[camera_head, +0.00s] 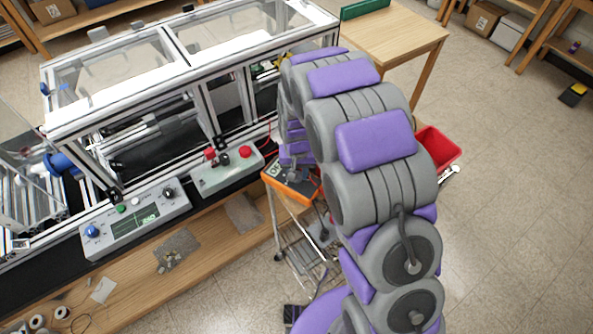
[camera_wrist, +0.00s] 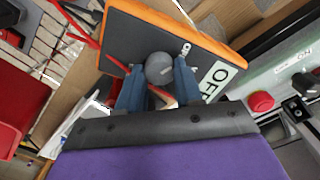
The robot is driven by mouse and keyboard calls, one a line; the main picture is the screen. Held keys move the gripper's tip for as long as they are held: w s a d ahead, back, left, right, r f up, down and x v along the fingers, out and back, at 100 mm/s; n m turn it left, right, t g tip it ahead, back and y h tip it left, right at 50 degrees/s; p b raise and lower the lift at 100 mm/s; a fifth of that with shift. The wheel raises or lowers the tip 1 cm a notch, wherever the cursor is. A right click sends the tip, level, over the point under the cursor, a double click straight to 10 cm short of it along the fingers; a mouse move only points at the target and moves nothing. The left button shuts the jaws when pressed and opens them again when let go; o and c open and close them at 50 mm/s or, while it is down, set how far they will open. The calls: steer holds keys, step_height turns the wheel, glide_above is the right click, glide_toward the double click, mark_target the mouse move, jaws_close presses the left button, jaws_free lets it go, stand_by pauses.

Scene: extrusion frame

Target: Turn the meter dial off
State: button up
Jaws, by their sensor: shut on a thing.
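The meter is a black-faced box with an orange rim (camera_wrist: 205,38), tilted in the wrist view. In the head view the orange meter (camera_head: 285,186) sits on top of a small cart, partly hidden by my arm. Its round grey dial (camera_wrist: 160,66) stands out from the black face. A white label with OFF (camera_wrist: 217,80) is on the face to the right of the dial. My gripper (camera_wrist: 158,74) is shut on the dial, one blue-grey finger on each side. Where the dial points cannot be told. In the head view my gripper (camera_head: 293,173) is small and partly hidden.
A wire-shelf cart (camera_head: 302,252) stands under the meter. To its left, a control box with red buttons (camera_head: 227,171) and a panel with knobs (camera_head: 136,222) line the extrusion frame (camera_head: 187,49). A red bin (camera_head: 437,150) is behind my arm. Open floor lies to the right.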

steer(key=o, duration=1.1)
steer(key=shift+c, duration=0.2)
step_height(320, 180, up, 17)
steer(key=shift+r+p, duration=0.15)
steer(key=shift+p, duration=0.2)
steer(key=s+d+r+b, duration=0.1)
steer(key=s+d+b, duration=0.1)
steer(key=s+d, duration=0.45)
steer(key=s+d+r+b, duration=0.15)
steer(key=s+d, duration=0.25)
steer(key=s, duration=0.5)
steer(key=s+d+f+g+b, duration=0.1)
steer(key=s, duration=0.7)
steer(key=s+d+f+b, duration=0.2)
steer(key=s, duration=0.7)
steer(key=shift+s+d+f+g+b, duration=0.2)
steer(key=shift+s+f+g+b, duration=0.1)
steer(key=shift+g, duration=0.1)
